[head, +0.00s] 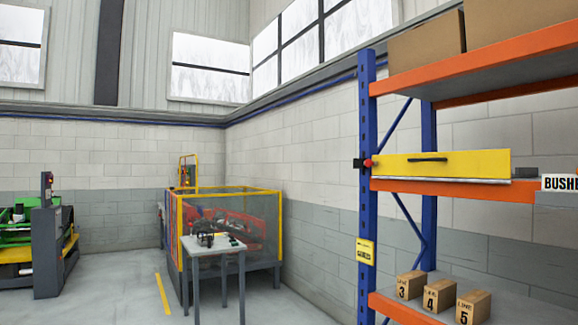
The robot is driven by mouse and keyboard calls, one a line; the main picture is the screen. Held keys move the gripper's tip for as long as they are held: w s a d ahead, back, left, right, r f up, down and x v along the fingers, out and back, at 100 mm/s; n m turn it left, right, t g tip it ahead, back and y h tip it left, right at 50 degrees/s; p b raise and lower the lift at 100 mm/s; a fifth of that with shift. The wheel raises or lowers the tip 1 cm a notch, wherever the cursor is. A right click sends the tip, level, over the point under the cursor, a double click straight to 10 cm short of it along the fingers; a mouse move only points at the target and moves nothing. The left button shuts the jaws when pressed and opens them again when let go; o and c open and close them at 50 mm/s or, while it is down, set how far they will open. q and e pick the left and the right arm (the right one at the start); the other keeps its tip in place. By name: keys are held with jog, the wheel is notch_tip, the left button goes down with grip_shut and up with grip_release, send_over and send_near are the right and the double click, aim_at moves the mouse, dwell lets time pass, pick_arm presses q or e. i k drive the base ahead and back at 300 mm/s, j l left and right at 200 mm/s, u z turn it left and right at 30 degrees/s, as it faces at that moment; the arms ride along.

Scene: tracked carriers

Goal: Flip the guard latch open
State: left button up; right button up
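A yellow guard panel (468,163) with a black bar handle (427,159) lies across the middle shelf of the rack at the right. A small black piece with a red knob (368,163) sits at its left end, on the blue upright. It may be the guard latch, but it is too small to tell its position. Neither of my grippers is in view.
The blue and orange rack (366,215) holds cartons (426,45) on top and numbered small boxes (438,294) below. A grey table (214,244) with dark parts stands before a yellow-framed enclosure (268,193). A green machine (22,232) stands left. Floor between is clear.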

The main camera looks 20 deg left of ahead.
aim_at(367, 164)
jog(key=u, duration=0.3)
jog(key=i+j+z, duration=0.15)
jog(key=i+j, duration=0.75)
jog(key=i+j+z, duration=0.2)
jog(key=i+j, duration=0.8)
